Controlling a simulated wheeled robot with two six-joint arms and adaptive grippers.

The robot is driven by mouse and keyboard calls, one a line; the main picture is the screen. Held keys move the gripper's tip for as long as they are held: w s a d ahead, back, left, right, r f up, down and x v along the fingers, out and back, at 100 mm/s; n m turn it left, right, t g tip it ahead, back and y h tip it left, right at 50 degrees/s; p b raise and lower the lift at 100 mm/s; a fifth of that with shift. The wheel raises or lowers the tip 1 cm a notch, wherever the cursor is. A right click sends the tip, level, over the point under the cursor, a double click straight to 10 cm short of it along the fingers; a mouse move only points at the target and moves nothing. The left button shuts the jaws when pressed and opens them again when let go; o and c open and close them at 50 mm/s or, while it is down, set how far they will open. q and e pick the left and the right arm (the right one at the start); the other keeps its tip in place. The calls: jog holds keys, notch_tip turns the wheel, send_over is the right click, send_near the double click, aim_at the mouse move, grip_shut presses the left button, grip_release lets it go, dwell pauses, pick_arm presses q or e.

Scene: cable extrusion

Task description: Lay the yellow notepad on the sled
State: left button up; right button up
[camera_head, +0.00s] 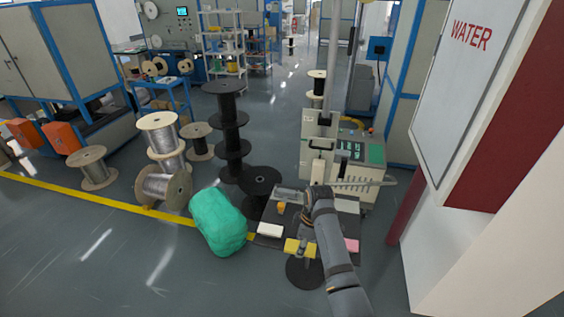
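The yellow notepad (291,246) lies at the front edge of a dark work surface (262,220), in the lower middle of the camera_head view. My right arm comes in from the bottom and bends over the surface. My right gripper (303,247) points down at the notepad and covers its middle. The fingers are too small and dark to tell whether they are open, or whether they touch the notepad. I cannot pick out the sled for sure; a grey metal piece (288,193) lies at the back of the surface. My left gripper is not in view.
A white block (270,230) lies left of the notepad and a pink pad (352,246) right of it. A small orange item (281,209) sits behind. A green bundle (217,222) and black spools (261,182) stand left, a machine (340,150) behind.

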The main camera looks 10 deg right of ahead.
aim_at(309, 251)
jog(key=f+m+b, duration=0.1)
jog(key=s+d+f+m+b, duration=0.1)
jog(key=b, duration=0.1)
jog(key=d+f+m+b, duration=0.1)
jog(key=b, duration=0.1)
jog(key=shift+s+f+m+h, duration=0.15)
jog(key=shift+s+m+h, duration=0.15)
jog(key=shift+m, duration=0.1)
jog(key=s+d+f+m+t+h+b, duration=0.1)
jog(key=s+d+m+b, duration=0.3)
jog(key=m+b, duration=0.4)
jog(key=shift+s+d+f+m, duration=0.15)
jog(key=shift+s+f+m, duration=0.35)
jog(key=shift+m, duration=0.6)
jog(key=shift+f, duration=0.1)
